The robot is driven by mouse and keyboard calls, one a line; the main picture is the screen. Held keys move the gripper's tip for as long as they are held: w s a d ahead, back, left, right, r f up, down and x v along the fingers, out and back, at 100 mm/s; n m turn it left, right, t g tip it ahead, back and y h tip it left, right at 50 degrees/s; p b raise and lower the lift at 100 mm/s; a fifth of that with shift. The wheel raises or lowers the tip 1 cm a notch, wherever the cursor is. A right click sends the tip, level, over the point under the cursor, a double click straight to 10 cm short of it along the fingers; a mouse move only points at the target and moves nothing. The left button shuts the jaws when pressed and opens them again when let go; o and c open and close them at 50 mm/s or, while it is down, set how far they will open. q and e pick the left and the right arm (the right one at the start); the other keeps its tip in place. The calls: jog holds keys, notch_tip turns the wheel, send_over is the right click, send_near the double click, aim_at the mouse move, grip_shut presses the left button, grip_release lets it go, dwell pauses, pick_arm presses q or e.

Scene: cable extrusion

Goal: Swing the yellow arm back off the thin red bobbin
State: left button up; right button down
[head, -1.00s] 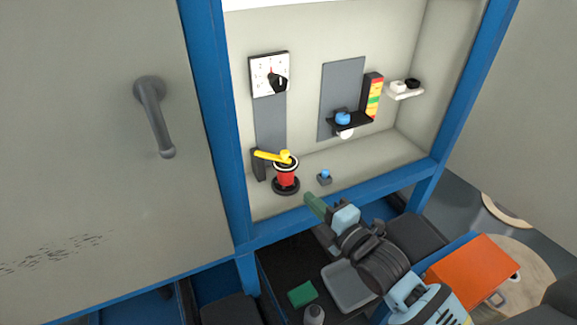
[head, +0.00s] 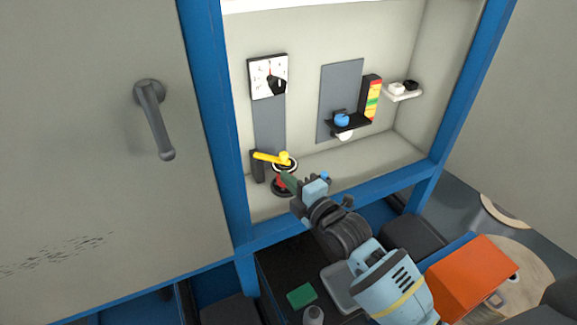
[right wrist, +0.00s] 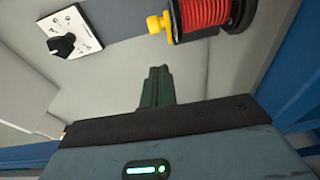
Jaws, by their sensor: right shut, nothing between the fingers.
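The red bobbin (head: 279,182) stands on its black base in the left part of the cabinet, partly hidden behind my right gripper in the head view. The yellow arm (head: 268,157) reaches from a dark post at the left to the top of the bobbin. In the right wrist view the bobbin's red windings (right wrist: 205,12) show at the top, with the knob end of the yellow arm (right wrist: 157,23) at its left end. My right gripper (head: 289,181) is shut and empty, just in front of the bobbin; its fingers also show in the right wrist view (right wrist: 157,85). My left gripper is not seen.
A dial panel (head: 268,77) is on the back wall above the bobbin. A blue knob (head: 341,120) sits on a black shelf to the right, beside a coloured light strip (head: 373,99). The blue frame (head: 345,207) edges the opening.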

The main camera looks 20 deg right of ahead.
jog(key=w, duration=0.4)
jog(key=shift+w+d+f, duration=0.1)
jog(key=shift+w+d, duration=0.05)
jog(key=shift+d, duration=0.2)
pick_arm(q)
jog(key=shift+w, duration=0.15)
pick_arm(e)
jog(key=shift+w+d, duration=0.15)
jog(key=shift+w, duration=0.2)
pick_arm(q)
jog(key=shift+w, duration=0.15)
